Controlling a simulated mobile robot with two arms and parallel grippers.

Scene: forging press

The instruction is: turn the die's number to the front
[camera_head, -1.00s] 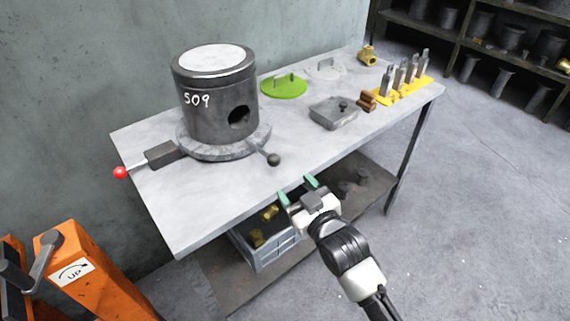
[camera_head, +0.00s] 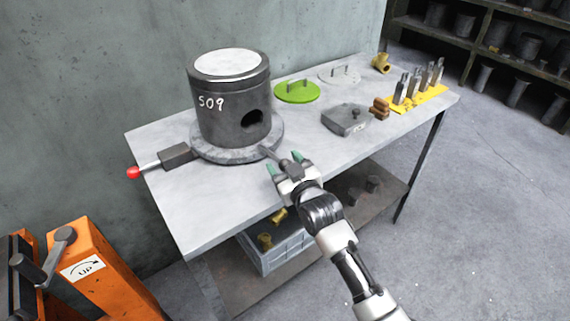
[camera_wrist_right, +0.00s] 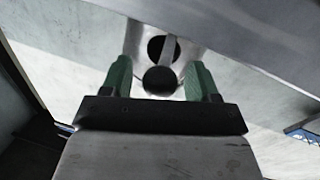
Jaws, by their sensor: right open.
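The die (camera_head: 232,115) is a dark grey cylinder with a pale top, standing on a round grey turntable (camera_head: 210,151) on the table. The white number 509 shows on its front left, and a round dark hole (camera_head: 253,119) on its front right. A handle with a dark ball knob (camera_wrist_right: 159,80) sticks out from the turntable toward me. My right gripper (camera_head: 286,167) is open at the handle's end; in the wrist view its green fingers (camera_wrist_right: 159,82) stand either side of the knob, with gaps visible. My left gripper is out of view.
A red-knobbed lever (camera_head: 134,172) on a dark block sits left of the turntable. A green lid (camera_head: 297,92), a grey block (camera_head: 346,119) and a yellow rack (camera_head: 420,98) with several upright metal parts stand on the right. A grey crate (camera_head: 270,256) is under the table.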

